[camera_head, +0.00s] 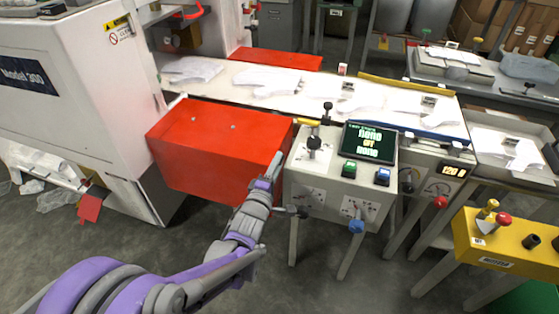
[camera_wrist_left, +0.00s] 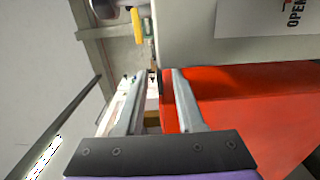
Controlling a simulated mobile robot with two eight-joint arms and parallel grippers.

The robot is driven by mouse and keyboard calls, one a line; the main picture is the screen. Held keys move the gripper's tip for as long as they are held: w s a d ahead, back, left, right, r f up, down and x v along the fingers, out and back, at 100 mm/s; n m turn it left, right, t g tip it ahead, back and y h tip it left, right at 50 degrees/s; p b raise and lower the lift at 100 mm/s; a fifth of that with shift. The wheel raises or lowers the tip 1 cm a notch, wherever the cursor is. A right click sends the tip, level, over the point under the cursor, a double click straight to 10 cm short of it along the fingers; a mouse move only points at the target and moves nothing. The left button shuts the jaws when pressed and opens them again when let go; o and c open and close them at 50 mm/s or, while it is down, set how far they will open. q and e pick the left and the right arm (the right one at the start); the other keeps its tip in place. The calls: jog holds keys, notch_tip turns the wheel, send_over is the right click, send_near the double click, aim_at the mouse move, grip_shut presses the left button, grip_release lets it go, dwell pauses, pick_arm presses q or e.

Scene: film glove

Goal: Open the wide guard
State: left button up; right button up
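The wide guard, a large red box-shaped cover (camera_head: 205,150), sits low across the near side of the conveyor, between the white machine and the control box. It looks closed in the head view. In the left wrist view the red guard (camera_wrist_left: 260,110) fills the right side. My left gripper (camera_head: 275,165) is at the guard's right end, beside the control box. Its two fingers (camera_wrist_left: 154,80) are apart, with the guard's red edge close to the right finger. I cannot tell whether they touch it. Nothing is clearly held. My right gripper is out of view.
The control box (camera_head: 340,190) with a screen, buttons and knobs stands just right of my left gripper. A yellow-handled lever (camera_head: 307,122) is on it. White gloves (camera_head: 270,80) lie on the conveyor behind. A yellow box (camera_head: 505,240) is at right. The floor in front is clear.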

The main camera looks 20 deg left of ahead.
pick_arm(q)
jog(key=shift+w, duration=1.1)
grip_shut()
dwell(0.7)
